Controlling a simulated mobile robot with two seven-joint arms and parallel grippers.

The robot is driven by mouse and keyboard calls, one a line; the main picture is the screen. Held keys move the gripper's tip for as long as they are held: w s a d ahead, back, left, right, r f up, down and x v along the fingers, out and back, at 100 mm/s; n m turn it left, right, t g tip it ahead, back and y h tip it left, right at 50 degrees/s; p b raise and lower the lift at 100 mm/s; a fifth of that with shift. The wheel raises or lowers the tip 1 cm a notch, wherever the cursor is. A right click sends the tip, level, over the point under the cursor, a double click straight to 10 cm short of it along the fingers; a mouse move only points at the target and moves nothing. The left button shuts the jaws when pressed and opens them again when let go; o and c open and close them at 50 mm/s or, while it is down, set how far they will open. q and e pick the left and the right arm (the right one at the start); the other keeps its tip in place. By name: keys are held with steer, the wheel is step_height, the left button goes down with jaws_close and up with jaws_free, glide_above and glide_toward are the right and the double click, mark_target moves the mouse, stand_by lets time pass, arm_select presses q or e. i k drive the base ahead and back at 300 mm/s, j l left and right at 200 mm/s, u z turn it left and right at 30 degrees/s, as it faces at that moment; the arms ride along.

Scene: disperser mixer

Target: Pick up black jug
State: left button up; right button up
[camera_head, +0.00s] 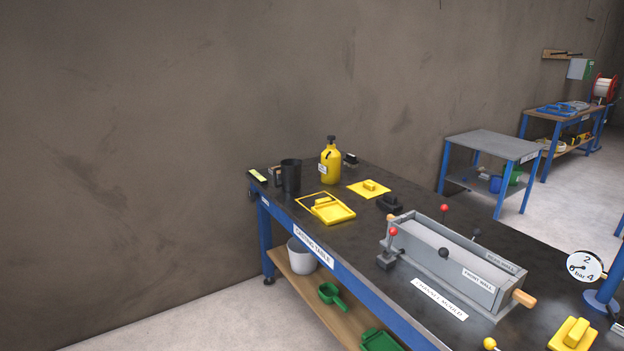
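The black jug (291,176) stands upright near the left end of the dark-topped casting table (365,224). Its handle appears to face left. A yellow bottle (331,164) with a dark cap stands a little to its right. Neither of my grippers shows in the head view, and nothing is seen touching the jug.
A yellow tray (334,213) lies in front of the jug, and a yellow-and-black item (258,176) lies to its left. A grey channel mould (450,264) fills the table's middle right. A grey bucket (301,254) and a green scoop (331,295) sit on the lower shelf.

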mark_target(290, 169)
steer(key=i+j+z, duration=0.1)
steer(key=z, duration=0.25)
steer(key=i+j+z, duration=0.15)
steer(key=z, duration=0.15)
steer(key=i+j+z, duration=0.15)
steer(key=z, duration=0.2)
steer(key=i+j+z, duration=0.15)
steer(key=j, duration=0.15)
steer(key=j+z, duration=0.15)
steer(key=j, duration=0.15)
steer(key=i+j+z, duration=0.1)
steer(key=j, duration=0.2)
steer(key=i+j+z, duration=0.1)
steer(key=j, duration=0.35)
steer(key=i+j+z, duration=0.1)
steer(key=j, duration=0.35)
steer(key=i+j, duration=0.1)
steer(key=j, duration=0.35)
steer(key=i+j, duration=0.15)
steer(key=j, duration=0.35)
steer(key=i+j, duration=0.1)
steer(key=j, duration=0.35)
steer(key=i+j, duration=0.1)
steer(key=j, duration=0.4)
steer(key=i+j+z, duration=0.1)
steer(key=j, duration=0.35)
